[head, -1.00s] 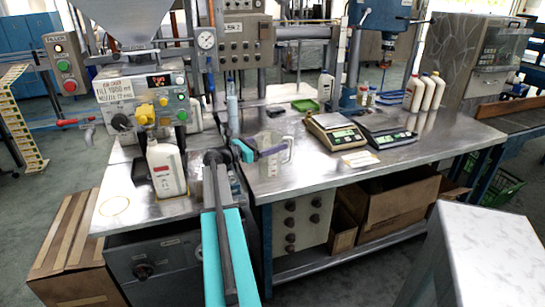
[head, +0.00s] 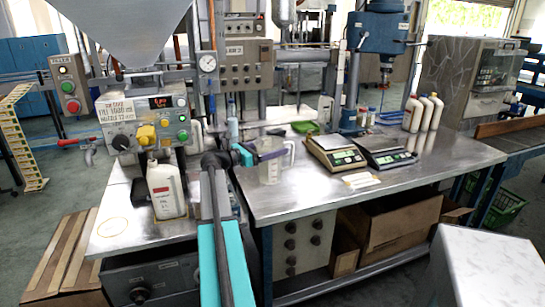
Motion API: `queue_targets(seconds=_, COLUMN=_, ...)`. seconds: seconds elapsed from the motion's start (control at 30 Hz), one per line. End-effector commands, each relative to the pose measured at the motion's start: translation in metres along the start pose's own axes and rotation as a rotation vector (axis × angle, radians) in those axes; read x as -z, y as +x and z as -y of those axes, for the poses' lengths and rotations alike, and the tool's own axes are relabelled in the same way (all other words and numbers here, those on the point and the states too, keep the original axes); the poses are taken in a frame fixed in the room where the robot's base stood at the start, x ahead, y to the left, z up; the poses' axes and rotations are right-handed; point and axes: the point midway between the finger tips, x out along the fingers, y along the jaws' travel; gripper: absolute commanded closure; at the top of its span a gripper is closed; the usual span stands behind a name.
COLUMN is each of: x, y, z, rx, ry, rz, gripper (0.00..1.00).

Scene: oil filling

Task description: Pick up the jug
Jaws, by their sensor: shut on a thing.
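The jug (head: 270,171) is clear and upright, over the left part of the steel bench in the head view. Its handle is on the right side. My gripper (head: 279,152) is at the jug's upper part, its purple fingers reaching across it toward the handle. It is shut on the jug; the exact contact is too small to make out. A small gap between the jug's base and the bench cannot be told clearly.
Two scales (head: 336,154) and (head: 385,153) stand right of the jug, with a card (head: 361,180) in front. A white bottle (head: 166,190) stands under the filler (head: 143,117) at left. Several white bottles (head: 422,113) stand at the back right.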

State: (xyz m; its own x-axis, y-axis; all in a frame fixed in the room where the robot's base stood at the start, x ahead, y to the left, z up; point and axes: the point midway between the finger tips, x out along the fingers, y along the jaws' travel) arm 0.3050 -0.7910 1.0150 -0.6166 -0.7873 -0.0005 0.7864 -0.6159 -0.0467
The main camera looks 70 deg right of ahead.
Motion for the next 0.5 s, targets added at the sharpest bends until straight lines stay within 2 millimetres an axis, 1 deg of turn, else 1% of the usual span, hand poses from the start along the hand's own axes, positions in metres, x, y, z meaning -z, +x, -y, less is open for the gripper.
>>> queue_targets(seconds=0.03, x=-0.007, y=0.000, z=0.000, rx=0.000, ry=0.001, rz=0.001, gripper=0.54)
queue_targets(seconds=0.1, x=-0.015, y=0.000, z=0.001, rx=0.000, ry=0.002, rz=0.001, gripper=0.54)
queue_targets(seconds=0.2, x=-0.022, y=0.000, z=0.001, rx=0.000, ry=0.000, rz=0.001, gripper=0.54)
queue_targets(seconds=0.33, x=-0.028, y=0.000, z=0.001, rx=0.000, ry=0.000, rz=0.001, gripper=0.54)
queue_targets(seconds=0.5, x=-0.029, y=0.000, z=0.001, rx=0.000, ry=-0.001, rz=0.001, gripper=0.54)
